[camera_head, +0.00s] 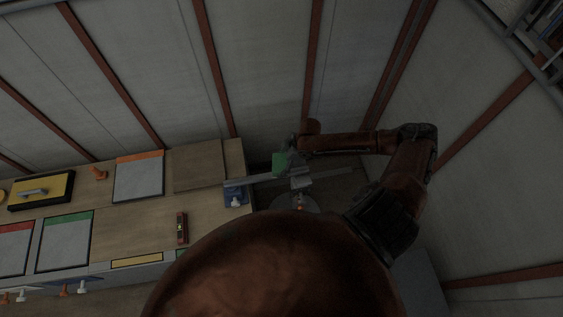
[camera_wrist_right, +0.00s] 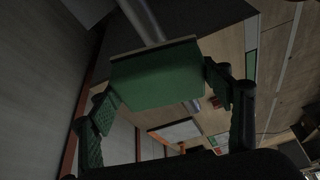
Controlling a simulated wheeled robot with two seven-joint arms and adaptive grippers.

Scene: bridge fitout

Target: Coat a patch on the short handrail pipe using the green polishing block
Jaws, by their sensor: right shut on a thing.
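The green polishing block (camera_head: 279,164) is held in my right gripper (camera_head: 286,161), just off the right end of the workbench. In the right wrist view the block (camera_wrist_right: 155,80) sits between the two fingers of the gripper (camera_wrist_right: 167,103), which is shut on it. The short handrail pipe (camera_head: 248,181) is a grey bar reaching right from the bench edge. It also shows in the right wrist view (camera_wrist_right: 143,20), running up to the block's far edge. I cannot tell whether block and pipe touch. My left gripper is not in view.
The wooden workbench (camera_head: 118,221) lies to the left. A blue clamp (camera_head: 234,197) stands at its right edge near the pipe. A yellow-and-black case (camera_head: 41,190), bordered grey panels (camera_head: 139,177) and a small red level (camera_head: 182,228) lie on it. A ribbed wall (camera_head: 160,60) stands behind.

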